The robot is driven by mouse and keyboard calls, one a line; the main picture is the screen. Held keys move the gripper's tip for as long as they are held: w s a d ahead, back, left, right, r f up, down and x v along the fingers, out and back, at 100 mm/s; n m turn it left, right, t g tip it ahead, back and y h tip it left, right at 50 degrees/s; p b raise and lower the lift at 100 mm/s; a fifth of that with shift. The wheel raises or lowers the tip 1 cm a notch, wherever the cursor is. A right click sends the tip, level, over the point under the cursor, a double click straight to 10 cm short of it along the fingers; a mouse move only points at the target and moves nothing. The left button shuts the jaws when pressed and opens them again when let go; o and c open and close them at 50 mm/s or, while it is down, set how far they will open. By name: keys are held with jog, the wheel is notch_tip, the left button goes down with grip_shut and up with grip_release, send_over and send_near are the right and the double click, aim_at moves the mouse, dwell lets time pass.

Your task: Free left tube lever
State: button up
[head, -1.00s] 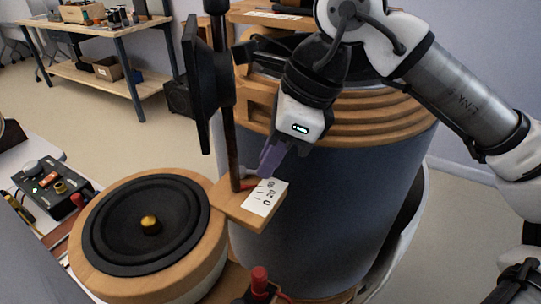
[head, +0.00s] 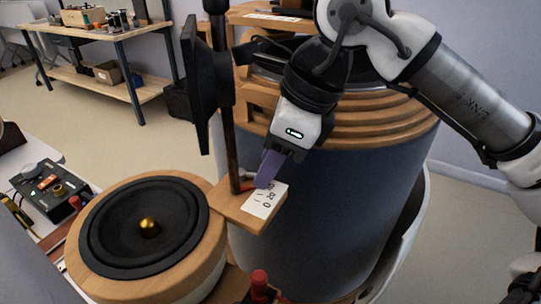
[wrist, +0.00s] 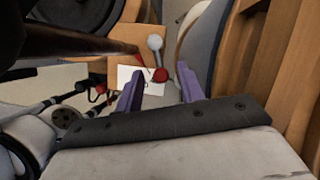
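A wooden block (head: 228,207) with a white scale card (head: 261,205) sits at the foot of a dark upright tube (head: 229,120). A red part (head: 247,187) shows on the block beside the tube. In the wrist view a red ball knob (wrist: 160,75) and a grey ball knob (wrist: 155,43) show by the card; I cannot tell which is the lever's end. My gripper (head: 266,170) points down over the card's upper end. In the wrist view its purple fingers (wrist: 160,80) are apart, with the red knob seen between their tips. Contact cannot be told.
A round speaker (head: 110,235) with a brass centre lies left of the block. A large dark drum (head: 330,215) with wooden rings stands close on the right. A red-topped post (head: 259,279) is in front. A control box (head: 45,188) stands at the left.

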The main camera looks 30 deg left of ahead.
jog(key=p+v, duration=0.1)
jog(key=v, duration=1.3)
jog(key=shift+d+f, duration=0.1)
jog(key=shift+f, duration=0.1)
